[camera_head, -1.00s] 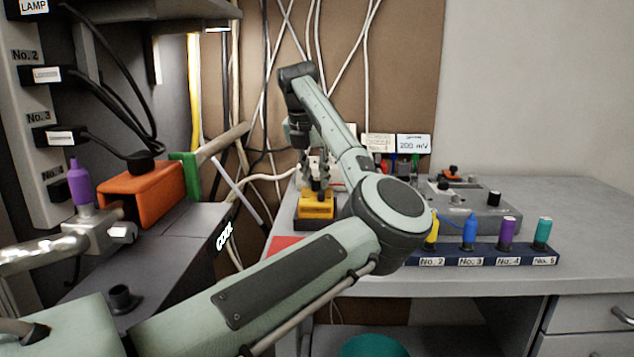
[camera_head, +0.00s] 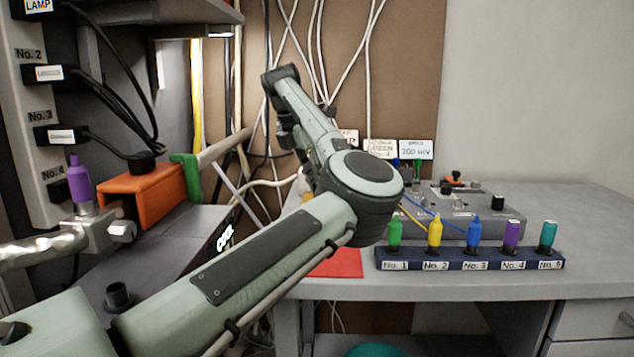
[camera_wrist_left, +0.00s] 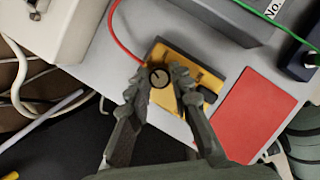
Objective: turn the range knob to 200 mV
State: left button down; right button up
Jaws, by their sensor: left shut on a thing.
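The yellow meter box (camera_wrist_left: 185,83) lies on the grey bench and carries the round black range knob (camera_wrist_left: 159,78), which has a light mark on its top. My left gripper (camera_wrist_left: 158,80) has one finger on each side of the knob and is shut on it. The knob's scale is too small and too covered to read. In the head view my left arm hides the gripper and nearly all of the meter. A card reading 200 mV (camera_head: 416,149) stands at the back of the bench. My right gripper is not in view.
A red mat (camera_wrist_left: 253,114) lies beside the meter; a red lead runs to the meter. A rack (camera_head: 470,259) of several coloured plugs stands at the bench front, with a grey instrument (camera_head: 480,217) behind it. An orange block (camera_head: 152,194) is at left.

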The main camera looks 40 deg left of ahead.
pick_arm(q)
jog(key=c, duration=1.3)
grip_release()
jog(key=shift+c, duration=0.2)
jog(key=v, duration=1.2)
